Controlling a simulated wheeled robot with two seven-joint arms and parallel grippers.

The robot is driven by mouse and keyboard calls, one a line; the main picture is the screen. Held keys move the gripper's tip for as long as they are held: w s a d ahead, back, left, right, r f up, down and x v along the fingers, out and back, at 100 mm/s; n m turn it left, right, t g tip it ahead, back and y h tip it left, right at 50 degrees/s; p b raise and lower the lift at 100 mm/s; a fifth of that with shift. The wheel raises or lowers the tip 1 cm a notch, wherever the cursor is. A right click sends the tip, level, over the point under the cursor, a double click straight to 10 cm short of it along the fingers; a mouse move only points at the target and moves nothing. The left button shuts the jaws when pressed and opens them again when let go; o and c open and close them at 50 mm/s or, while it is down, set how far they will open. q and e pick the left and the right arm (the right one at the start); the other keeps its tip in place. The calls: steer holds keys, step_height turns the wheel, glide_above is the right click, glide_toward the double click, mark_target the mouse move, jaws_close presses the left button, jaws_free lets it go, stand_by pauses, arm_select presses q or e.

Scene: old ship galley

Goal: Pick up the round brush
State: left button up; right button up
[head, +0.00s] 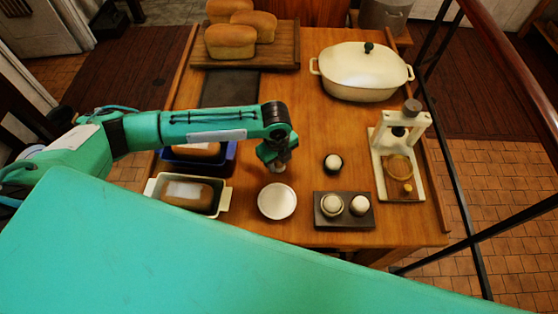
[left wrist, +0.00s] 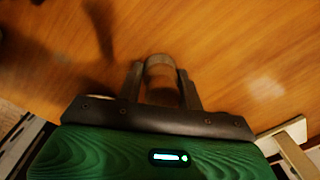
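My left gripper (head: 278,164) hangs over the middle of the wooden table, just behind a white saucer. In the left wrist view its two fingers (left wrist: 162,92) are on either side of a small round, grey-brown thing, which I take to be the round brush (left wrist: 160,65). The fingers look closed on its sides. The brush's lower end is hidden or blurred. In the head view the brush is mostly hidden by the gripper. My right gripper is not in view.
The white saucer (head: 277,201) is in front. A dark tray (head: 344,220) with two round pieces, a small dark-and-white round thing (head: 333,162) and a cream press (head: 418,178) stand right. Loaf tins (head: 222,207) are left. A cream pot (head: 362,74) and bread board (head: 284,54) are behind.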

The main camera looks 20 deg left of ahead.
arm_select(q)
steer(key=shift+c, duration=1)
steer(key=shift+r, duration=0.1)
steer(key=shift+r, duration=0.55)
step_height(320, 180, up, 19)
steer(key=b, duration=0.3)
steer(key=shift+f+b, duration=0.1)
steer(key=shift+b, duration=0.2)
steer(key=o, duration=0.5)
steer(key=shift+c, duration=0.2)
steer(key=c, duration=0.3)
